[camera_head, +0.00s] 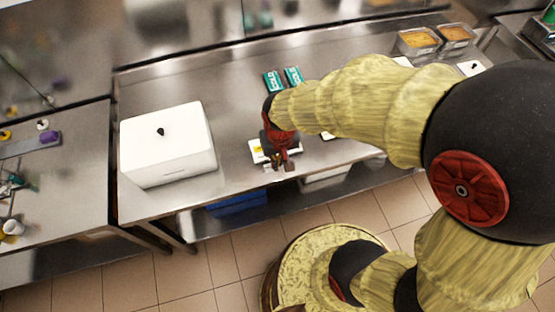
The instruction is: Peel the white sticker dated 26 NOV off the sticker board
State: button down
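My gripper (279,163) is red and black and points down at the front edge of the steel counter. It is over a small white board with yellow on it (257,149), which I take to be the sticker board. The gripper and wrist hide much of the board. A small whitish patch shows beside the fingertips. I cannot tell whether it is a sticker or part of the board, and no date is readable. The fingers are too small to tell whether they are open or shut, or whether they touch the board.
A white lidded box (166,146) stands on the counter (222,100) to the left. Two green-and-white packs (272,82) lie behind my gripper. Metal pans of orange food (418,40) stand at the back right. A blue bin (237,203) is below the counter. My arm covers the right side.

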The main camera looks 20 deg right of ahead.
jog(key=shift+r+p, duration=1.4)
jog(key=shift+r, duration=0.55)
jog(key=shift+d+r+p, duration=0.1)
jog(key=shift+d+p, duration=0.1)
jog(key=shift+p, duration=0.1)
